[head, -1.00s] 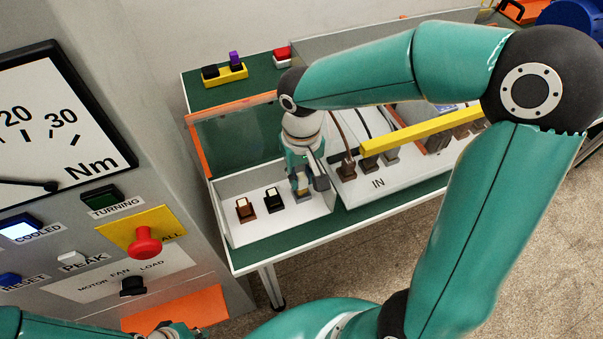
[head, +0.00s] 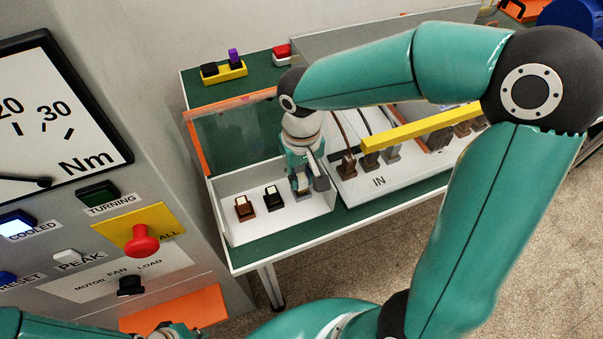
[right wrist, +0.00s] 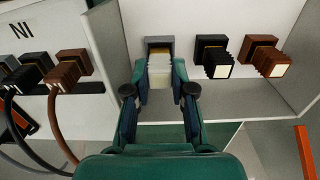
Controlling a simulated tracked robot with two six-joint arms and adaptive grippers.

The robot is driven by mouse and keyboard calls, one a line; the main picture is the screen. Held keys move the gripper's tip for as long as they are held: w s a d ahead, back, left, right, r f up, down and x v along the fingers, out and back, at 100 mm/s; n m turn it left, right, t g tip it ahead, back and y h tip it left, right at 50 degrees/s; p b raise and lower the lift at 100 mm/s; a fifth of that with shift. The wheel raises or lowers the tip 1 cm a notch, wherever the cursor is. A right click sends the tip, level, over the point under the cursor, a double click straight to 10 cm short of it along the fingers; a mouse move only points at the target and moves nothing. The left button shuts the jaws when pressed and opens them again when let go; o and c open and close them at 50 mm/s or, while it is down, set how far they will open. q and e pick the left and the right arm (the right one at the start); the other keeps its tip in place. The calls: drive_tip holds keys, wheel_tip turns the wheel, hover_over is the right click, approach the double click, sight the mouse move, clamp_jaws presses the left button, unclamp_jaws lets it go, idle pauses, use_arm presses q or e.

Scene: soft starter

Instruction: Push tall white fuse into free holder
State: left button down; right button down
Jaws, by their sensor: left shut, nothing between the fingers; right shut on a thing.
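The white fuse (right wrist: 160,72) is between the fingers of my right gripper (right wrist: 160,95) in the right wrist view. The gripper is shut on it. The fuse is lined up with the grey holder (right wrist: 158,42) behind it; how deep it sits there I cannot tell. In the head view my right gripper (head: 304,182) reaches down into the right end of the open white box (head: 290,227) and hides most of the fuse. My left gripper (head: 172,331) is at the bottom left edge, shut and empty, partly cut off.
A black fuse unit (head: 273,198) and a brown one (head: 244,208) stand beside the grey holder. Cabled brown and black terminals stand under a yellow bar (head: 420,131) on the IN side. A clear orange-edged lid (head: 235,138) stands open behind the box.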

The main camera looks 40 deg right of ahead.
sight(302, 178)
drive_tip(key=shift+f+b, duration=0.45)
drive_tip(key=shift+f, duration=0.15)
drive_tip(key=c, duration=0.9)
unclamp_jaws()
drive_tip(key=shift+r, duration=0.1)
wheel_tip(302, 178, up, 12)
